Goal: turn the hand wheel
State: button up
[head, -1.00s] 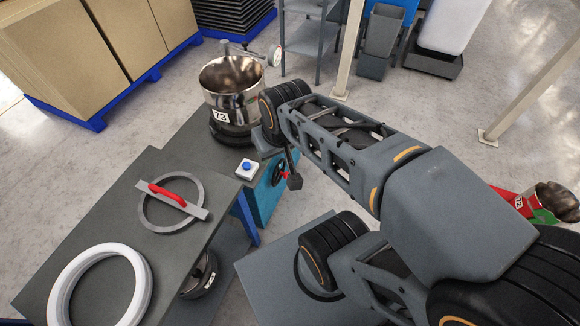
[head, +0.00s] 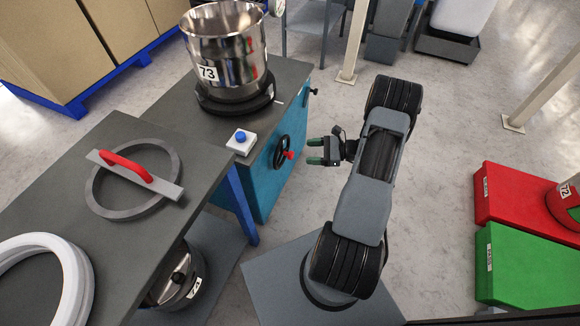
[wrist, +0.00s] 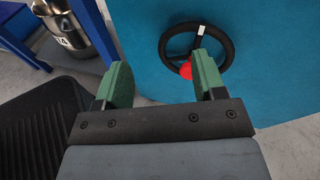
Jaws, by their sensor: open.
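The black hand wheel (head: 283,152) with a red knob (head: 290,155) is on the blue side face of the machine cabinet (head: 262,180). In the wrist view the hand wheel (wrist: 229,46) faces me, with a white mark at its top right and the red knob (wrist: 186,70) at its lower left. My gripper (head: 314,151) is open and empty, just right of the wheel and apart from it in the head view.
A steel pot marked 73 (head: 228,55) and a white box with a blue button (head: 241,141) are on top of the cabinet. A grey table (head: 120,235) with rings is at left. Red (head: 520,200) and green (head: 520,262) boxes stand at right.

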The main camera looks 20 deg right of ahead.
aim_at(291, 156)
jog(key=d+f+m+t+h+b, duration=0.25)
jog(key=d+f+m+t, duration=0.2)
jog(key=f, duration=0.65)
jog(key=shift+m+t+y, duration=0.35)
jog(key=shift+y, duration=0.1)
jog(key=b+x, duration=0.1)
jog(key=x, duration=0.3)
jog(key=b+x, duration=0.1)
jog(key=x, duration=0.7)
jog(key=shift+a+r+b, duration=0.25)
jog(key=shift+a+b, duration=0.15)
jog(key=shift+a, duration=0.05)
grip_shut()
